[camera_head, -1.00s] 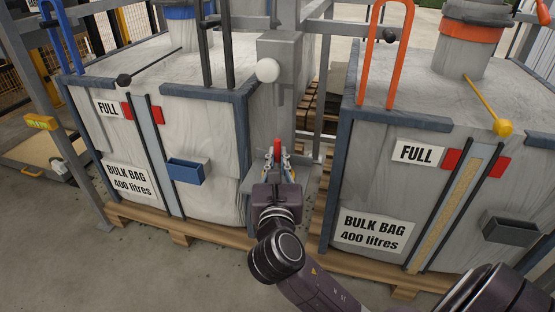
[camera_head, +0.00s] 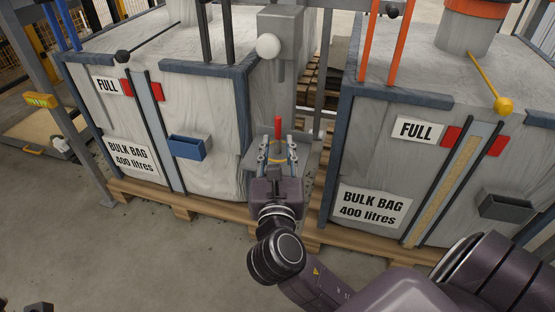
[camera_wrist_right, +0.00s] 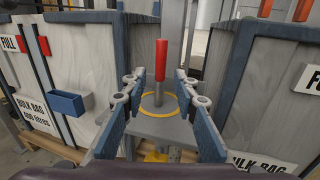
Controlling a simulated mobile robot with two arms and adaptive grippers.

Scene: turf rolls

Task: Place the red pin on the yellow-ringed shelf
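The red pin (camera_head: 278,128) stands upright on a small grey shelf (camera_head: 305,160) between two bulk bags. In the right wrist view the red pin (camera_wrist_right: 161,60) has a red upper part and a grey shaft, and its foot is inside the yellow ring (camera_wrist_right: 143,111) on the shelf. My right gripper (camera_head: 277,143) is open; in the wrist view its fingers (camera_wrist_right: 160,85) are on either side of the pin with a gap on both sides. Dark parts at the bottom left edge of the head view may be my left gripper (camera_head: 38,308), mostly cut off.
The left bulk bag (camera_head: 205,90) has a blue tray (camera_head: 187,147); the right bag (camera_head: 380,150) has a grey one (camera_head: 506,207). A grey post with a white knob (camera_head: 268,46) rises behind the shelf. Open floor lies in front of the pallets.

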